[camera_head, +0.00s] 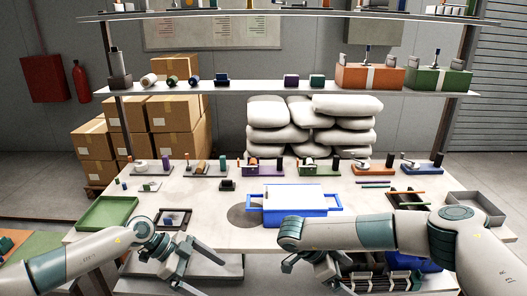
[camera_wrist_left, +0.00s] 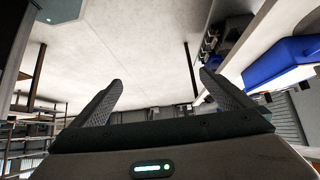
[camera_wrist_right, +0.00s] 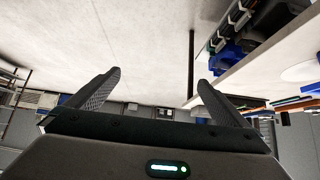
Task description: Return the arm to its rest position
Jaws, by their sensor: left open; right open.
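My left gripper (camera_head: 208,268) is in front of the table's near edge at the lower left of the head view. Its two fingers are apart and hold nothing; the left wrist view shows the same empty gap (camera_wrist_left: 160,95). My right gripper (camera_head: 300,268) is at the lower middle of the head view, also at the near edge. Its fingers are apart and empty, as the right wrist view shows (camera_wrist_right: 160,92). My right forearm crosses in front of the table's near right part and hides some of it.
A blue box with a white top (camera_head: 293,197) stands mid-table. A green tray (camera_head: 107,213) is at the left and a grey tray (camera_head: 476,208) at the right. Several small fixtures line the table's back. A shelf (camera_head: 260,89) spans above. Dark racked items (camera_head: 385,282) sit below the tabletop.

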